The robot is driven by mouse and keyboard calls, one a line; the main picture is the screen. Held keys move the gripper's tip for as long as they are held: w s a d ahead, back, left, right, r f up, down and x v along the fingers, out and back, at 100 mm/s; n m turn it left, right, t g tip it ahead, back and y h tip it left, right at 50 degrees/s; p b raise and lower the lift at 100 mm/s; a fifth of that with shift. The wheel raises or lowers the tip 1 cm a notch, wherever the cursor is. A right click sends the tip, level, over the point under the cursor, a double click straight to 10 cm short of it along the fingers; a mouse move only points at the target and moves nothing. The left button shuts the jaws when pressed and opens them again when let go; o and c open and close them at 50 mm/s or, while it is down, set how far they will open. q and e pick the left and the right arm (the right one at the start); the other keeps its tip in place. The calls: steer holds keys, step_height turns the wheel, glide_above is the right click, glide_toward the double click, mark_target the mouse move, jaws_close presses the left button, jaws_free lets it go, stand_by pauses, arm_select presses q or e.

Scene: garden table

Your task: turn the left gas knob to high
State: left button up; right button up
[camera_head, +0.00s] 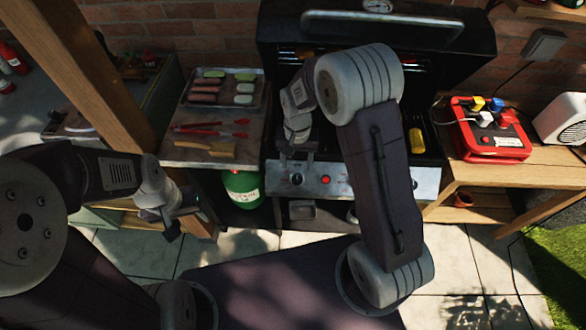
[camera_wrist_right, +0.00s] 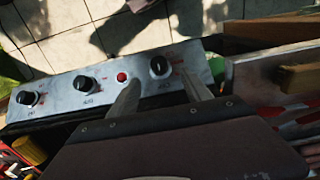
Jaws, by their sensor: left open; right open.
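The grill's front panel (camera_head: 325,180) is grey metal with a red button (camera_head: 326,180). The left gas knob (camera_head: 297,179) is black and sits left of the button. In the right wrist view the panel appears turned round, and the left knob (camera_wrist_right: 159,67) is on the right with a pale mark on its face. My right gripper (camera_head: 297,152) is just above that knob. In the wrist view its open fingers (camera_wrist_right: 158,90) point at the knob, one on each side, apparently short of it. My left gripper (camera_head: 172,222) is open and empty, low at the left.
A tray (camera_head: 222,90) of food and red tongs (camera_head: 210,130) lie on the side shelf. A green gas bottle (camera_head: 244,187) stands below it. A red box (camera_head: 488,130) is on the right-hand table. Two more knobs (camera_wrist_right: 83,84) (camera_wrist_right: 28,97) are on the panel.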

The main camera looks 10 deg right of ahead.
mark_target(297, 177)
steer(key=f, duration=0.8)
steer(key=shift+w+d+f, duration=0.15)
steer(key=shift+d+f, duration=0.1)
steer(key=shift+a+f, duration=0.1)
steer(key=shift+f, duration=0.4)
jaws_close()
